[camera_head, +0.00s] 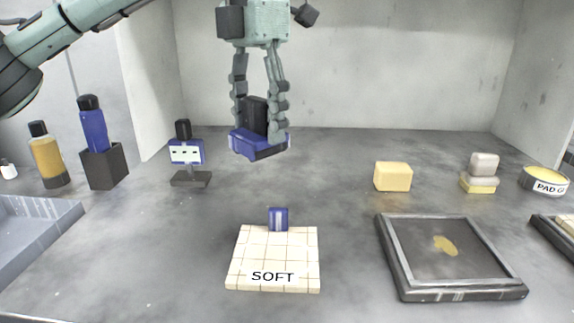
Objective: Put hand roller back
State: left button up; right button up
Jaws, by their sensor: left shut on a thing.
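My left gripper (257,127) hangs down at the top middle and is shut on the dark upright handle of a blue tool, which looks like the hand roller (262,145). The roller's blue body is wide and slightly tilted, held in the air above the grey worktop (340,205). Below it and nearer to me lies a cream tiled pad (272,248) marked SOFT, with a small blue block (278,219) at its back edge. My right gripper is not in view.
At left stand a dark-based blue-and-white piece (187,152), a blue bottle (93,130) in a dark holder (104,168), an amber bottle (47,160) and a grey tray (62,232). At right are a yellow block (393,177), stacked pads (484,165), a round tin (545,181) and a framed plate (450,294).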

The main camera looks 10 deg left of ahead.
pick_arm(q)
jog(key=shift+w+d+f, duration=0.3)
jog(key=shift+w+f, duration=0.05)
jog(key=shift+w, duration=0.25)
jog(key=shift+w+d+f, duration=0.25)
jog(key=shift+w+f, duration=0.1)
jog(key=shift+w, duration=0.2)
jog(key=w+f, duration=0.1)
jog(key=w, duration=0.1)
jog(key=w+d+f+p, duration=0.1)
jog(key=w, duration=0.1)
jog(key=w+d+f, duration=0.1)
jog(key=w+f, duration=0.1)
jog(key=shift+w+d+p, duration=0.2)
jog(key=shift+p, duration=0.1)
jog(key=shift+f, duration=2.1)
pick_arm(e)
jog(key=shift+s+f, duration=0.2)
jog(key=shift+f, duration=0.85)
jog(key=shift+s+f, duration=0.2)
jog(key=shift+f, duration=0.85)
